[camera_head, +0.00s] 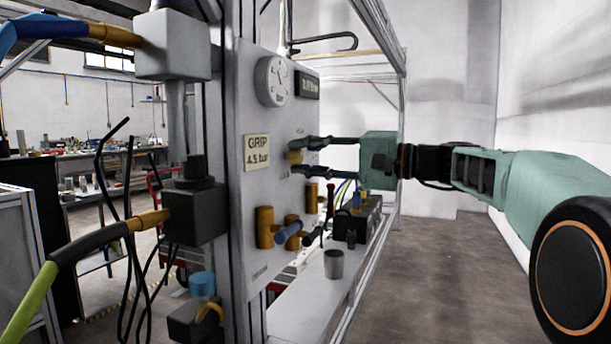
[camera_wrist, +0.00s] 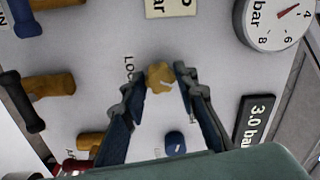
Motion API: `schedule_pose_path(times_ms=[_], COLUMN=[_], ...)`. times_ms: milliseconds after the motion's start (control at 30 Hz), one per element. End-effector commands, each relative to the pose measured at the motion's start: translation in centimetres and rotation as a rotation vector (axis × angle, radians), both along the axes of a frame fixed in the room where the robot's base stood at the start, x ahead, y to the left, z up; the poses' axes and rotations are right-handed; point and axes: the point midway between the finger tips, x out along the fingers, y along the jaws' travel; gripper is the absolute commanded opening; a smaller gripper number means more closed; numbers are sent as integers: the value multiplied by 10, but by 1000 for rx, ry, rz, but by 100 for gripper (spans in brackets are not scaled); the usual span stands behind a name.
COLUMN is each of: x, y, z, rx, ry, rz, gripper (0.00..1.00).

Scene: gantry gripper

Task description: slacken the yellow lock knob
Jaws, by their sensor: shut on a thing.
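The small yellow lock knob (camera_head: 294,157) sits on the upright grey panel (camera_head: 262,215), right of the "GRIP 4.5 bar" plate. In the wrist view the knob (camera_wrist: 159,78) is a lobed yellow head with a pale mark, beside a partly hidden label starting "LO". My gripper (camera_head: 302,157) reaches in from the right, one finger above the knob and one below. In the wrist view my gripper (camera_wrist: 160,74) has its dark fingertips on both sides of the knob, shut on it. The exact contact spots are too small to make out.
A round gauge (camera_head: 271,81) and a dark display (camera_head: 307,86) are above on the panel. Brass fittings with blue and black handles (camera_head: 288,232) stick out below. A grey cup (camera_head: 333,264) and a dark box stand on the shelf. The floor at right is clear.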

Motion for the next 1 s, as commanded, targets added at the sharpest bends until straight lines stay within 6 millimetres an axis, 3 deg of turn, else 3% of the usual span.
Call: schedule_pose_path(times_ms=[500, 1000], x=[0, 0], y=[0, 0], z=[-3, -1], rx=[-118, -140], ry=[-322, -383], rz=[1, 1], gripper=[3, 3])
